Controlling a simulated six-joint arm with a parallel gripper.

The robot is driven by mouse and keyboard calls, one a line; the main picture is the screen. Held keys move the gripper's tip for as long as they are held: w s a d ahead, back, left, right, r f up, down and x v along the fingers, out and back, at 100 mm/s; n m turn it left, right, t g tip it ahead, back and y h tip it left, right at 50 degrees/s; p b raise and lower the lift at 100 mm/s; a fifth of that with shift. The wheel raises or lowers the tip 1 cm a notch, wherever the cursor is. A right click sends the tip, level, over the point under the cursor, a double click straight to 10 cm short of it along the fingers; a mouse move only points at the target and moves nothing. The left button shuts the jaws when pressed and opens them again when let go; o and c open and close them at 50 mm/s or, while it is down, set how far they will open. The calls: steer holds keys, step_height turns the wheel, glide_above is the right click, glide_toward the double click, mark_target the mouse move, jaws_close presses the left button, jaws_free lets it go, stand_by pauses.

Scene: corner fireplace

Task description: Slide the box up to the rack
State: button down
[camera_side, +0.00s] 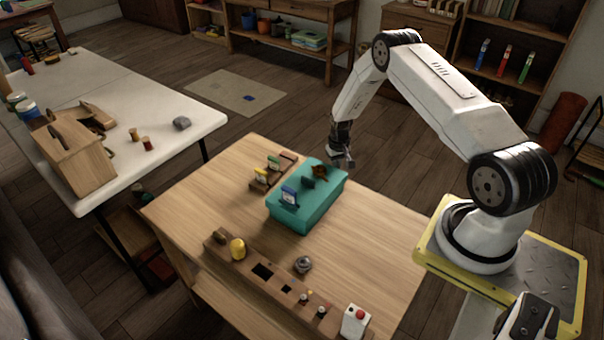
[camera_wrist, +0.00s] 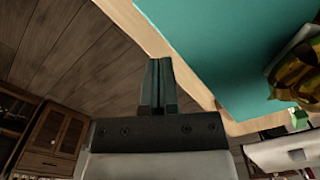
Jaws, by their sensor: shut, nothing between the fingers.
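A small wooden rack (camera_side: 262,183) with coloured pieces, apparently the task's rack, stands left of the box with a narrow gap. My gripper (camera_side: 342,162) is at the box's far end, near the table's back edge. Its fingers (camera_wrist: 158,85) are shut and empty; I cannot tell whether they touch the box.
A long wooden block (camera_side: 262,277) with holes, a yellow piece (camera_side: 238,249), a grey knob (camera_side: 303,264) and a white box with a red button (camera_side: 355,320) lie along the near side. A white table (camera_side: 95,90) stands left. Bare tabletop (camera_side: 375,240) lies right of the box.

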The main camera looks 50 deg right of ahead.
steer(key=shift+a, duration=0.15)
steer(key=shift+a, duration=0.7)
